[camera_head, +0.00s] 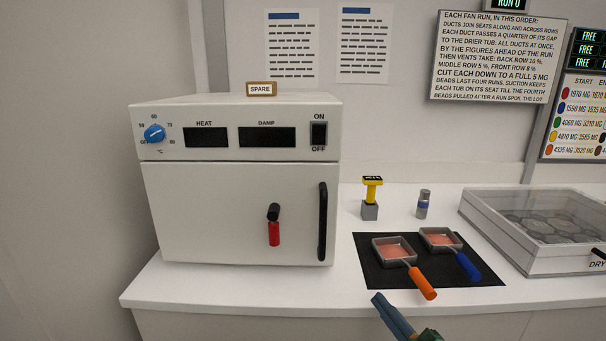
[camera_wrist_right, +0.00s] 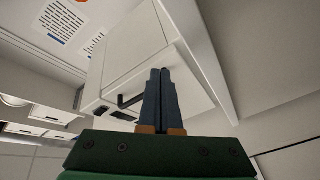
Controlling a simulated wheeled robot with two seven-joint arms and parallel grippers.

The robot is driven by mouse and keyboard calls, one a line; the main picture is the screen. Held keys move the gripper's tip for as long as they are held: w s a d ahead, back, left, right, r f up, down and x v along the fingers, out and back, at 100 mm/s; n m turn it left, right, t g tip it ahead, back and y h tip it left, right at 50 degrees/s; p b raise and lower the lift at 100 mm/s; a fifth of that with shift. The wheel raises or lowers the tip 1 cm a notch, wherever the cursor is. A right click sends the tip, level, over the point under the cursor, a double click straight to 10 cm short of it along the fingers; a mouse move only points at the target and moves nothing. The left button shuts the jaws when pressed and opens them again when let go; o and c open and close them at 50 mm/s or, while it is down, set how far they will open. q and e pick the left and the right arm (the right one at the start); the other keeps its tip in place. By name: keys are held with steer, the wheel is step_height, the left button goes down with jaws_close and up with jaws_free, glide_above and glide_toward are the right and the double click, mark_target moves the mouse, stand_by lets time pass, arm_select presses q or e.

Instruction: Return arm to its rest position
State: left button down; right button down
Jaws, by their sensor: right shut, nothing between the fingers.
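My right gripper (camera_head: 384,303) shows at the bottom of the head view, in front of the counter's front edge, below the orange-handled pan. Its blue fingers are together and hold nothing. In the right wrist view my right gripper (camera_wrist_right: 160,74) is also closed, its fingers pointing up the picture towards a white cabinet-like body with a dark handle. My left gripper is not in the head view.
A white oven (camera_head: 240,180) stands on the counter (camera_head: 350,294), its door closed. On a black mat (camera_head: 374,279) lie an orange-handled pan (camera_head: 394,251) and a blue-handled pan (camera_head: 440,240). A yellow-topped stamp (camera_head: 371,198), a small jar (camera_head: 423,204) and a clear-lidded drier box (camera_head: 545,225) stand nearby.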

steer(key=s+d+f+m+g+h, duration=0.25)
steer(key=s+f+m+h, duration=0.35)
steer(key=f, duration=0.3)
steer(key=s+a+f+m+g+h, duration=0.1)
steer(key=s+f+m+g, duration=0.2)
steer(key=s+f+g, duration=0.5)
steer(key=s+f+m+g, duration=0.3)
steer(key=s+m, duration=0.1)
steer(key=s, duration=0.8)
step_height(320, 180, down, 16)
steer(key=s+g+p, duration=0.2)
steer(key=s+d+f, duration=0.2)
steer(key=s+f, duration=0.6)
steer(key=s, duration=0.4)
steer(key=shift+s+f+n+g+p, duration=0.3)
steer(key=shift+f+n+g+p, duration=0.05)
steer(key=shift+n+g, duration=0.1)
